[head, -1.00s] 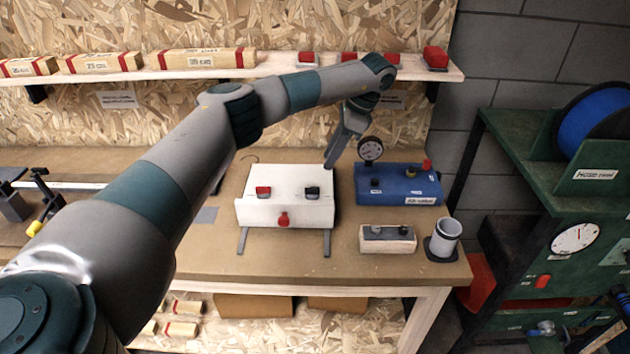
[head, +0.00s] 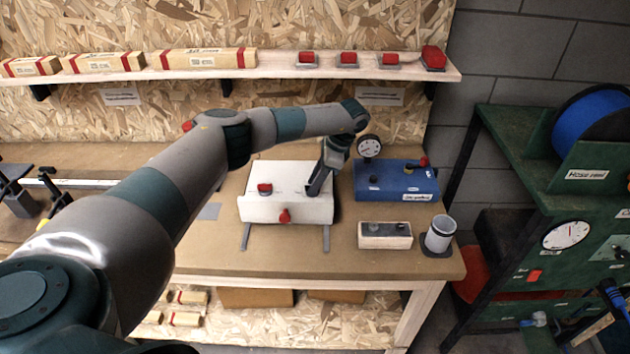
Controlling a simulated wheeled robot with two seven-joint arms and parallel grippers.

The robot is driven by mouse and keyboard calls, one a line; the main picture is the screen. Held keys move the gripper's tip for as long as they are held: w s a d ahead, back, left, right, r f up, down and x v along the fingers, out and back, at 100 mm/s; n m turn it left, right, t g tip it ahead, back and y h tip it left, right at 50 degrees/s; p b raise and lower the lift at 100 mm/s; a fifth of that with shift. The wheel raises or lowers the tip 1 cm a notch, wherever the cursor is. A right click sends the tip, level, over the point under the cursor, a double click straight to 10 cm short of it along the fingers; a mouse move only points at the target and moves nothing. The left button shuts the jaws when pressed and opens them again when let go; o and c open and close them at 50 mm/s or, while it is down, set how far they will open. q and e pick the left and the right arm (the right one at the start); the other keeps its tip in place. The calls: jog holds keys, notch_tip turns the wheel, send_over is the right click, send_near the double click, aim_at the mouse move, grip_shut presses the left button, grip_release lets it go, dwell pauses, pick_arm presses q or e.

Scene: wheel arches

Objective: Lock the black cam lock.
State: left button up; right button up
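A white box (head: 260,209) stands on the workbench. A red cam lock (head: 265,189) sits on the left of its top, and a red knob (head: 284,215) is on its front. My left gripper (head: 315,189) points down at the right part of the box top, where the black cam lock sits. The gripper's fingers hide nearly all of the black cam lock. I cannot tell whether they touch it or are shut on it. My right gripper is not in view.
A blue box (head: 398,193) with a gauge (head: 369,146) stands to the right of the white box. A small block (head: 385,241) and a grey cup (head: 440,234) stand in front of it. A shelf (head: 280,69) runs behind. The bench's front strip is clear.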

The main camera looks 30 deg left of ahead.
pick_arm(q)
grip_shut()
